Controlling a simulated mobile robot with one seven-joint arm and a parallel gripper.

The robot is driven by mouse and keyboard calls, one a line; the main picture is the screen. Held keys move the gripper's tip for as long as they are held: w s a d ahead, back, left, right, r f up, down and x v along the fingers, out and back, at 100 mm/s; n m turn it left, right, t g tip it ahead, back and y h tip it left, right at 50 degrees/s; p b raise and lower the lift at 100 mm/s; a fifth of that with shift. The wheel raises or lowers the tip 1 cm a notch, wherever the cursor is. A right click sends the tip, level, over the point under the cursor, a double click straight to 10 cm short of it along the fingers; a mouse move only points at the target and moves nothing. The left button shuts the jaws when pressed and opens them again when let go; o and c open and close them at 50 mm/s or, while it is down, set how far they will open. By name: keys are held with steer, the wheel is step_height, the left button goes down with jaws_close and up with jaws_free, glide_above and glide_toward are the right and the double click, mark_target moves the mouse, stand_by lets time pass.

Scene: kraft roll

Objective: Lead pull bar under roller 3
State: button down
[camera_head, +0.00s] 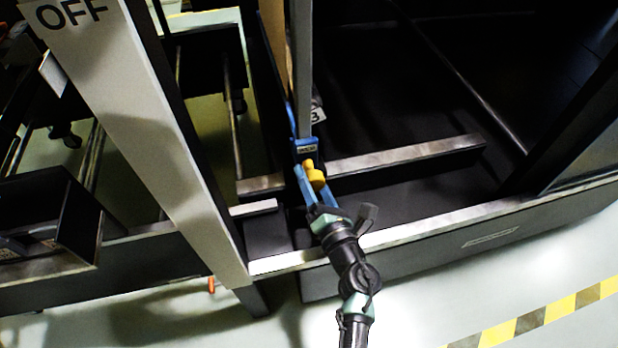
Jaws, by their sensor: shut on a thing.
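My gripper (312,180) reaches in from the bottom centre, its blue fingers closed around a yellow grip, which I take to be part of the pull bar (317,176). A dark block with blue edges sits just beyond the fingertips, at the near end of a long grey bar (302,70). I cannot tell whether this block belongs to the pull bar. A white tag with a "3" (317,115), which I take to mark roller 3, shows partly behind the grey bar. The roller itself is not clearly seen, so the pull bar's height relative to it is unclear.
A pale upright post (150,130) marked "OFF" stands left of my arm. A metal-topped crossbar (400,158) lies beyond the gripper, and the machine's front rail (450,222) runs beneath my wrist. A brown strip (275,40) runs beside the grey bar. Floor at lower right is clear.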

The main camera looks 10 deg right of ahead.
steer(key=shift+d, duration=0.15)
steer(key=d, duration=0.2)
steer(key=d+f+b, duration=0.1)
steer(key=d, duration=0.2)
steer(key=shift+f, duration=0.1)
stand_by(0.4)
steer(key=shift+d+r+p, duration=0.9)
steer(key=shift+d+r, duration=0.8)
steer(key=shift+d, duration=0.25)
steer(key=shift+r, duration=0.15)
steer(key=d+r+p, duration=0.4)
steer(key=r+p, duration=0.2)
steer(key=r, duration=0.4)
steer(key=d+r+p, duration=0.4)
steer(key=r+p, duration=0.3)
steer(key=r, duration=0.3)
steer(key=d+r+p, duration=0.5)
steer(key=r+p, duration=0.2)
steer(key=r, duration=0.2)
steer(key=shift+r, duration=0.4)
